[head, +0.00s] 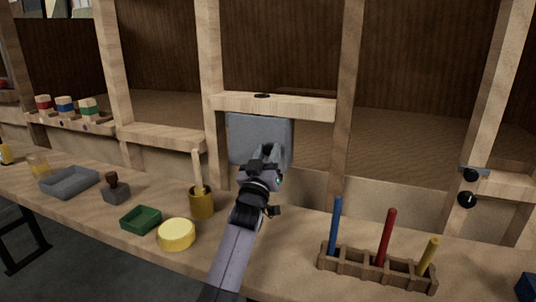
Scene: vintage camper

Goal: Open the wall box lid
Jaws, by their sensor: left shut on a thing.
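The wall box (245,129) is a grey, box-like shape below a short wooden crosspiece, between two wooden posts at the middle of the head view. My left arm reaches up from the bottom of the picture. My left gripper (267,152) is at the lower front of the box, with its fingers shut on the wall box lid. The gripper covers the gripped edge and part of the front. I cannot tell how far the lid stands from the box. My right gripper is not in view.
On the counter stand a mustard cup (202,204), a yellow round tub (176,235), a green tray (141,220), a stamp (116,190) and a grey tray (69,182). A wooden rack (372,271) with upright coloured sticks is right of my arm. Wooden posts flank the box.

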